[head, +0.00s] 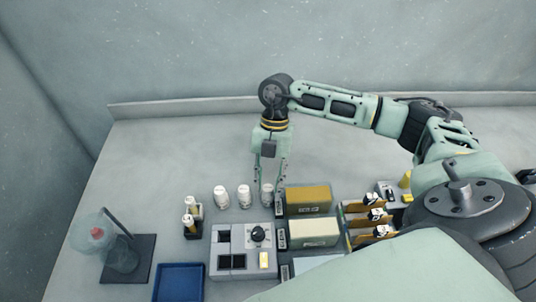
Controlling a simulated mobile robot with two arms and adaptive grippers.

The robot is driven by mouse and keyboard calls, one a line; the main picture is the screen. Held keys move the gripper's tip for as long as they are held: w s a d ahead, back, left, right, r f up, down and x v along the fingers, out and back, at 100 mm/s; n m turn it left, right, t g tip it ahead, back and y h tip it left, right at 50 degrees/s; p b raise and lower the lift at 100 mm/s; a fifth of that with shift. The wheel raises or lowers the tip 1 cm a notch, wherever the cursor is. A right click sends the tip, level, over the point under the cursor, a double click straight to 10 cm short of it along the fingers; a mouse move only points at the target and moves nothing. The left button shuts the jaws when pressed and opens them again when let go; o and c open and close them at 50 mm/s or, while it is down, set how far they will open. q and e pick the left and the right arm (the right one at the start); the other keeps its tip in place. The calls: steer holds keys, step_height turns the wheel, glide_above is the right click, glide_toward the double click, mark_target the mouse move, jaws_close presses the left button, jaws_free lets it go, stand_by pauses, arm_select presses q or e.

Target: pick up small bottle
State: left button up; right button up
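Several small bottles with white caps stand in a short row on the table: a left one (221,195), a middle one (244,196) and a right one (267,196). My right gripper (269,186) points straight down at the right bottle. Its two thin fingers are apart, one on each side of that bottle's upper part, and a small gap seems to show at the right finger. Contact cannot be made out. All these bottles stand upright. My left gripper is not in view.
A grey device with a black knob (258,234) stands just in front of the bottles. Yellow and cream boxes (308,199) are close on the right. Dark-based vials (191,224), a blue tray (180,283) and a flask stand (141,262) are left. The table behind is clear.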

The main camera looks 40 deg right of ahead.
mark_target(267, 191)
steer(key=shift+p+x, duration=0.3)
steer(key=shift+x, duration=0.9)
steer(key=shift+a+f, duration=0.2)
steer(key=shift+f, duration=0.15)
steer(key=shift+c, duration=0.2)
steer(key=c, duration=0.7)
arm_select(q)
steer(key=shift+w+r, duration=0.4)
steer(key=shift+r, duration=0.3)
arm_select(e)
jaws_close()
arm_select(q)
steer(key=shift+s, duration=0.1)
